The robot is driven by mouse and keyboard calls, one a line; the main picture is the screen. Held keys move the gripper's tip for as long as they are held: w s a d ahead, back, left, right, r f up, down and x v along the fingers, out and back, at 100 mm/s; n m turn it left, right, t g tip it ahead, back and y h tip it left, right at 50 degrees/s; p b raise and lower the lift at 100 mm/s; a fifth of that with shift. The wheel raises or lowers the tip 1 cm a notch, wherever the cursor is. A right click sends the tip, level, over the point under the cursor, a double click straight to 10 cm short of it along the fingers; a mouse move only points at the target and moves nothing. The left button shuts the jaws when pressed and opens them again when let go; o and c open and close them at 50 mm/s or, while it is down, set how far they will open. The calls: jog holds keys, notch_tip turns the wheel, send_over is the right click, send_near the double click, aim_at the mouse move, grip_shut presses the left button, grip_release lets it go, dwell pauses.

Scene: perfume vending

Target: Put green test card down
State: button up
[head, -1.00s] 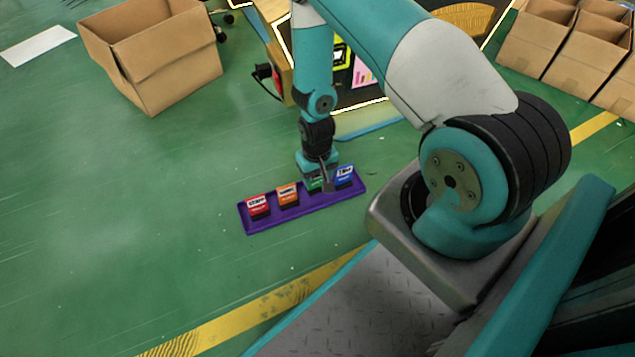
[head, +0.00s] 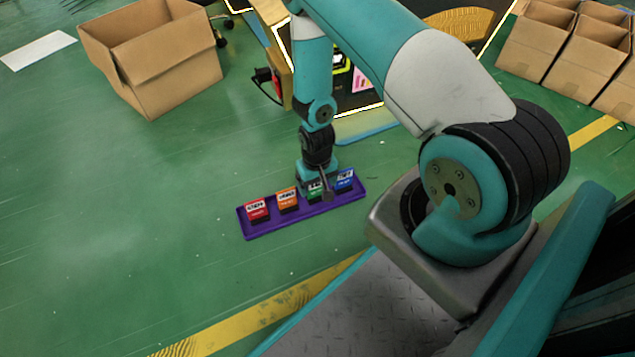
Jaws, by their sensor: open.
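The green test card (head: 315,188) stands in the purple tray (head: 274,230), third from the left, between an orange card (head: 288,200) and a blue card (head: 344,181). A red card (head: 257,211) stands at the left end. My gripper (head: 322,192) is open and low over the tray, right at the green card. The gripper hides part of the green card. I cannot tell whether its fingers touch the card.
An open cardboard box (head: 152,55) stands on the green floor at the upper left. More open boxes (head: 565,45) are at the upper right. A dark cabinet with a lit edge (head: 357,109) is behind my arm. The floor left of the tray is clear.

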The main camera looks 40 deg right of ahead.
notch_tip(320, 180, up, 12)
jog(key=p, duration=0.8)
notch_tip(320, 180, up, 14)
jog(key=n+y, duration=0.1)
jog(key=n, duration=0.1)
send_over(317, 198)
jog(key=w+a, duration=0.3)
jog(key=a, duration=0.4)
jog(key=s+a+r+n+y, duration=0.2)
jog(key=a+r, duration=0.4)
jog(key=r, duration=0.4)
jog(key=s+a+r+n, duration=0.3)
jog(key=s+r, duration=0.4)
jog(key=s, duration=0.1)
jog(key=s+a+r+n+y, duration=0.1)
jog(key=s+a+r+n, duration=0.2)
jog(key=s+r, duration=0.5)
jog(key=shift+s+a+r+b, duration=0.3)
jog(key=shift+s+a, duration=0.1)
jog(key=shift+a, duration=0.25)
jog(key=shift+d, duration=0.1)
